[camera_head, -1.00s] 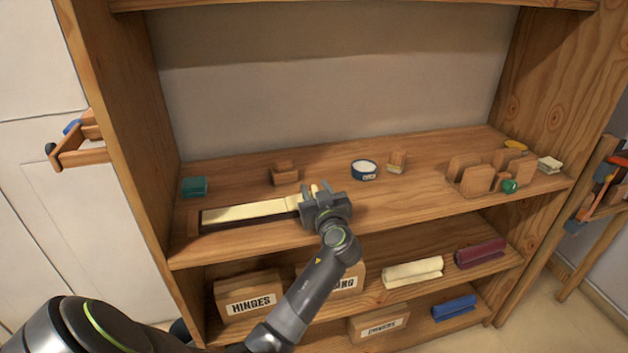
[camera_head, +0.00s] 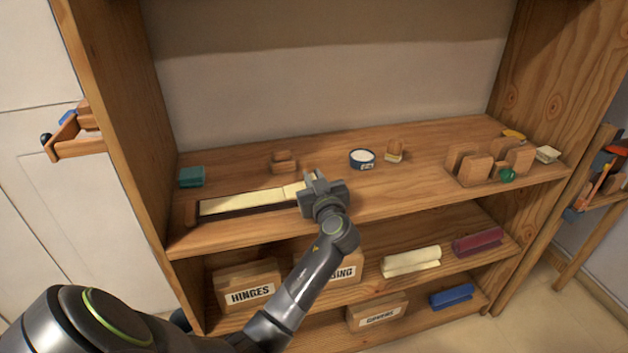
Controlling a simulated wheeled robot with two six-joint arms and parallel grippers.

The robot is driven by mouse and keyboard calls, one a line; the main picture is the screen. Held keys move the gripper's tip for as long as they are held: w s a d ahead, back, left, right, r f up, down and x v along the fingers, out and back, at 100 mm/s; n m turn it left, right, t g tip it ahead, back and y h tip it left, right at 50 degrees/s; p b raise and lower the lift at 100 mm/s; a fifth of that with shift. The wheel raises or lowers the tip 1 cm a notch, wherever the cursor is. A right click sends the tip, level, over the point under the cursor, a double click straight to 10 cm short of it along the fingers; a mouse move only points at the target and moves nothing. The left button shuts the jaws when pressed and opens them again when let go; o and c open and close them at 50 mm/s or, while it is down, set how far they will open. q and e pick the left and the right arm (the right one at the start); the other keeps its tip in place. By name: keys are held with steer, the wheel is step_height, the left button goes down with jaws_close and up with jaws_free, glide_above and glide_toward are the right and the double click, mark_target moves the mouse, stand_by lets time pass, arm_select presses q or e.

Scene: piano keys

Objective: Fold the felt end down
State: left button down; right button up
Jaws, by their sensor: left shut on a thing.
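The gripper body hides the tip of the felt and the right end of the bar. My right gripper is not in view.
A teal block (camera_head: 191,176), a wooden block (camera_head: 284,161), a blue-rimmed tub (camera_head: 362,158) and a small felt-bottomed block (camera_head: 394,151) stand behind. A wooden rack (camera_head: 470,166) stands at right. Labelled boxes (camera_head: 249,287) and rolls (camera_head: 411,261) sit below.

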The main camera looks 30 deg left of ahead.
arm_select(q)
steer(key=shift+s+a+r+n+b, duration=0.15)
steer(key=shift+n+b, duration=0.55)
steer(key=shift+b, duration=0.35)
steer(key=shift+s+a+r+n+b, duration=0.1)
steer(key=shift+r+n+b, duration=0.15)
steer(key=shift+n+b, duration=0.25)
steer(key=shift+s+a+r+n+b, duration=0.1)
steer(key=shift+s+r+n+b, duration=0.05)
steer(key=shift+r+n+b, duration=0.4)
steer(key=shift+s+a+r, duration=0.1)
steer(key=shift+r, duration=0.05)
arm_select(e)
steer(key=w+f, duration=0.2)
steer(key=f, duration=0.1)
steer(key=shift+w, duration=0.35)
